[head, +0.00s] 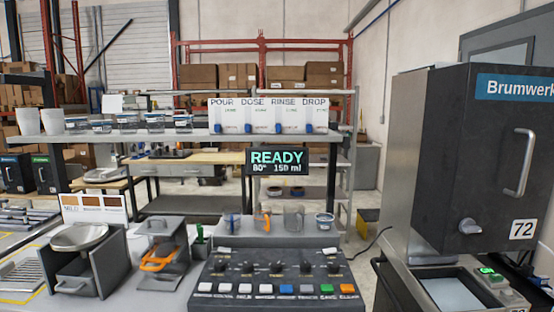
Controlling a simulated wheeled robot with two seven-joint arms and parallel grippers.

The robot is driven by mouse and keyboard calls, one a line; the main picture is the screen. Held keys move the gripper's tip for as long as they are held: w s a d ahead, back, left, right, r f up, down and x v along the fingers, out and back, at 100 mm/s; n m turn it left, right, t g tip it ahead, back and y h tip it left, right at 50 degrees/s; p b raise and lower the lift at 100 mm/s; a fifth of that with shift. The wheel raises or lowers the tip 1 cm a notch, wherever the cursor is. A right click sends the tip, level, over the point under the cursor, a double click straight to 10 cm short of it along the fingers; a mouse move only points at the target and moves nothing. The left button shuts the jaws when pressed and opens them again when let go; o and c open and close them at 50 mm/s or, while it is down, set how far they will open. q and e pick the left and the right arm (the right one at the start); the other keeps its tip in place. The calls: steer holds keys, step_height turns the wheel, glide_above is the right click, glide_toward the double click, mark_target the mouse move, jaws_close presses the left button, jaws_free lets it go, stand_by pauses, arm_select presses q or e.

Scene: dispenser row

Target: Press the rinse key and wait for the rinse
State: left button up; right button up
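A dark control panel (277,278) stands at the front centre with several knobs and a front row of keys. Several keys on the left are white; to the right come a blue key (286,288), a grey key (306,289), a green key (326,288) and an orange key (347,288). The small labels under them are too small to read, so I cannot tell which is the rinse key. The display (277,162) above reads READY, 80°, 150 ml. Neither of my grippers is in view.
Cards (268,115) reading POUR, DOSE, RINSE and DROP stand on the shelf behind. Cups (294,218) stand behind the panel. A scale-like device (79,238) and an orange-handled stand (160,255) are left. A large dark Brumwerk machine (480,150) fills the right.

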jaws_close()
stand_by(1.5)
